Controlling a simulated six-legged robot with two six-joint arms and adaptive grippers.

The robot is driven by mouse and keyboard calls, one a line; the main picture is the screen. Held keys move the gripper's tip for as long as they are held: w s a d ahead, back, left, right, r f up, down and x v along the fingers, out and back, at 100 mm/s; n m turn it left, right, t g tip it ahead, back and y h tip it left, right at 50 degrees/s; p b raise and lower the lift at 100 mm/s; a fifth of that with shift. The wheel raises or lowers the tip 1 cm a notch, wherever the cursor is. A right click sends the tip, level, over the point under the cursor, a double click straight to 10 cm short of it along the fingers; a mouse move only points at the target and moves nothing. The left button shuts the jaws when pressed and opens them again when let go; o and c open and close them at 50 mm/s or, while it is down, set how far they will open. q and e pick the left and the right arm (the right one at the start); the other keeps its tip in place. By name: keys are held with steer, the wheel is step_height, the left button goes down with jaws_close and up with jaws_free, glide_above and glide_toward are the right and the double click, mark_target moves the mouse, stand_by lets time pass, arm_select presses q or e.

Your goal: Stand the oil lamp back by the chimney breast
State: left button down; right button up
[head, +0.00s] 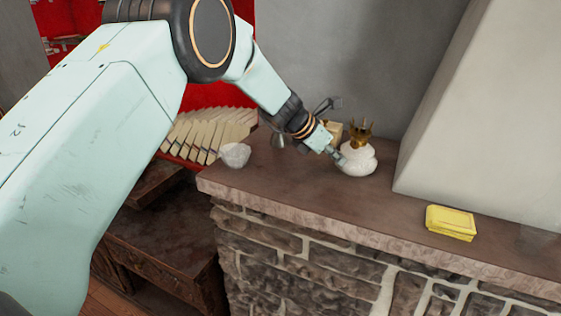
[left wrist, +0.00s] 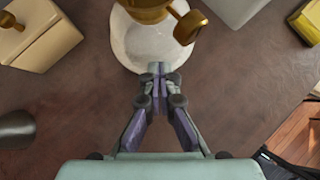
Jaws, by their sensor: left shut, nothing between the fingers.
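The oil lamp (head: 357,161) has a white rounded body and a brass top. It stands upright on the stone mantel shelf (head: 300,200), left of the pale sloping chimney breast (head: 480,110), with a small gap between them. In the left wrist view the lamp (left wrist: 140,48) is at the top centre, its base partly cut off by the brass part. My left gripper (head: 337,156) is shut and empty, with its fingertips at the lamp's near left side. The closed tips (left wrist: 159,70) overlap the lamp's rim in the wrist view; I cannot tell whether they touch. My right gripper is not in view.
A yellow box (head: 450,222) lies near the shelf's front edge. A cream box (left wrist: 45,42) with a brass part sits behind the gripper. The shelf's middle front is clear.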

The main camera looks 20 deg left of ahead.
mark_target(347, 155)
arm_select(q)
steer(key=shift+w+d+f, duration=0.1)
steer(key=shift+w+d, duration=1.05)
steer(key=shift+d, duration=0.05)
steer(key=shift+s+a, duration=0.1)
steer(key=shift+a, duration=0.05)
